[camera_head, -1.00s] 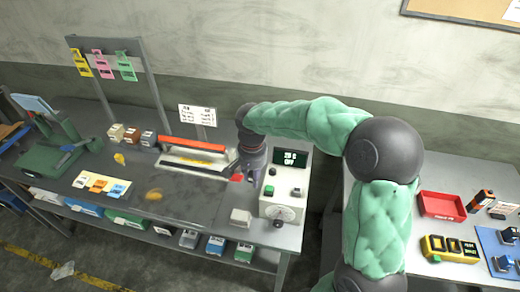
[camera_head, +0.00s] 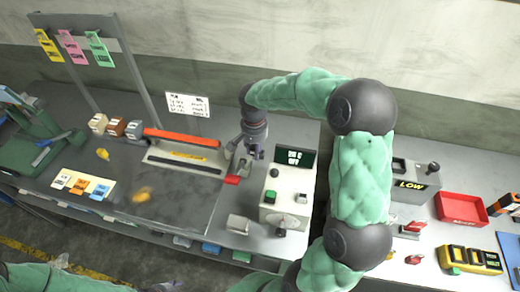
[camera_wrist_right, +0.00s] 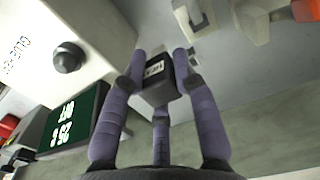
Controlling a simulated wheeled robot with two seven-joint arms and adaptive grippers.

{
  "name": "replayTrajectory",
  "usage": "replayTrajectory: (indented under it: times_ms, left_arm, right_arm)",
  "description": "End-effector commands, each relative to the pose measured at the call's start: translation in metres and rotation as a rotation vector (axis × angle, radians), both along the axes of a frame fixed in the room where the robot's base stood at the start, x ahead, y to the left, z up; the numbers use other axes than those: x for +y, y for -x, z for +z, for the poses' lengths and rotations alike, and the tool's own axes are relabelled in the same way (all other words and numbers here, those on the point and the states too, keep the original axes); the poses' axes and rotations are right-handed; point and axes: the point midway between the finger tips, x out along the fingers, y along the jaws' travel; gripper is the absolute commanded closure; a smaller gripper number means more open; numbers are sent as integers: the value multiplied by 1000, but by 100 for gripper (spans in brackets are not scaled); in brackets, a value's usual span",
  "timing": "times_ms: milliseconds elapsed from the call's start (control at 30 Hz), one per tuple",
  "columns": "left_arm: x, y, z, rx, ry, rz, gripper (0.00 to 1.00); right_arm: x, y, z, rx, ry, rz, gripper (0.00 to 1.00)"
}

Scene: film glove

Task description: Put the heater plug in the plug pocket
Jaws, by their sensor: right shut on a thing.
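My right gripper (camera_head: 250,152) is at the back edge of the bench, between the sealer and the control box. In the wrist view its purple fingers (camera_wrist_right: 163,75) are shut on a dark block with a white label, which appears to be the heater plug (camera_wrist_right: 158,82). The plug is held above the bench.
The control box (camera_head: 287,193) with a green display stands right of the gripper. The long sealer with a red bar (camera_head: 183,138) is to the left. A small red piece (camera_head: 232,180) lies between them. A grey block (camera_head: 238,224) sits near the front edge.

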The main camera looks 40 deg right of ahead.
Motion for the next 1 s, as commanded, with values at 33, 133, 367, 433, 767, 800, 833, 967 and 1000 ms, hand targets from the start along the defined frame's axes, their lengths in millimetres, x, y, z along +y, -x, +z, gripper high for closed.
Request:
replayTrajectory:
  times_ms: [33,133,367,433,767,800,833,967,1000]
  left_arm:
    - [0,0,-1,0,0,0,47]
    - [0,0,-2,0,0,0,47]
    - [0,0,-6,0,0,0,47]
    - [0,0,-7,0,0,0,47]
    - [0,0,-9,0,0,0,47]
    - [0,0,-9,0,0,0,47]
    - [0,0,-10,0,0,0,47]
    - [0,0,-13,0,0,0,47]
    - [0,0,-13,0,0,0,47]
  right_arm:
    - [-9,-7,-6,1,0,-5,100]
    - [-25,-21,-16,2,0,-4,100]
    - [-54,-48,-46,3,0,-2,100]
    - [-61,-54,-57,3,0,-2,100]
    - [-76,-68,-80,-1,1,-1,100]
    - [-78,-69,-82,-1,1,-1,100]
    - [-79,-71,-84,-1,1,-1,100]
    - [-79,-70,-102,2,-1,0,100]
    - [-79,-71,-108,2,-1,-1,100]
